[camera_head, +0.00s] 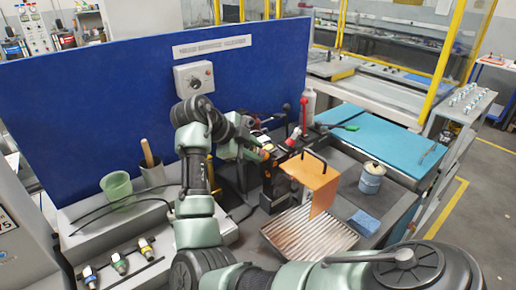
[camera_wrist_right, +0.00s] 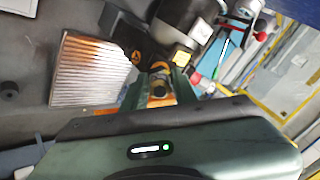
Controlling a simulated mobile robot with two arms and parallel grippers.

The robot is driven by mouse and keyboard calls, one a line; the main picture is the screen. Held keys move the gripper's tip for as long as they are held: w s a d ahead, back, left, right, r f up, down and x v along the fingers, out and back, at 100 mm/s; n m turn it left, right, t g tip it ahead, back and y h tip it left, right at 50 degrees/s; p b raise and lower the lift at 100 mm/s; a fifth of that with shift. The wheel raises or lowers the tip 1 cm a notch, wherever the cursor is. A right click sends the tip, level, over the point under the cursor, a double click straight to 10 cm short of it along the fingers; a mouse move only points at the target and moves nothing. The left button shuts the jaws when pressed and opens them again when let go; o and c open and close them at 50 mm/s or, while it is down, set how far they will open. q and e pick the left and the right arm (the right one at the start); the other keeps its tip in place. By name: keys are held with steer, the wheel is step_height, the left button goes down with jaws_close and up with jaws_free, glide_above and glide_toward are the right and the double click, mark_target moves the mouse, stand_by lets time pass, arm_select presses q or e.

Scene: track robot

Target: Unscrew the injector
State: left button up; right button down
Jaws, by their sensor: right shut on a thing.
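My right gripper (camera_head: 262,150) reaches from the left to the dark test device (camera_head: 276,188) on the bench. In the wrist view its fingers (camera_wrist_right: 160,92) are shut on a small brass-coloured piece, which seems to be the injector (camera_wrist_right: 158,89). Most of that piece is hidden between the fingers, and I cannot tell whether it is still seated in the device. Several similar injectors with blue, green and yellow bands (camera_head: 119,263) lie on the grey shelf at lower left. My left gripper is out of view.
An orange plate (camera_head: 318,180) stands over a ribbed metal tray (camera_head: 310,228) in front of the device. A red-knobbed lever (camera_head: 304,112) rises behind it. A blue wall panel (camera_head: 90,120) closes the back left.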

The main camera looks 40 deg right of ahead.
steer(key=shift+r+n+p, duration=0.2)
steer(key=shift+n+p, duration=2.4)
steer(key=shift+p, duration=0.4)
steer(key=n+p, duration=0.4)
steer(key=p, duration=0.1)
steer(key=shift+f+n+p, duration=0.1)
steer(key=shift+n+p, duration=0.5)
steer(key=shift+p, duration=0.05)
steer(key=n, duration=0.5)
steer(key=shift+n, duration=0.3)
steer(key=n, duration=0.4)
steer(key=shift+n, duration=1.2)
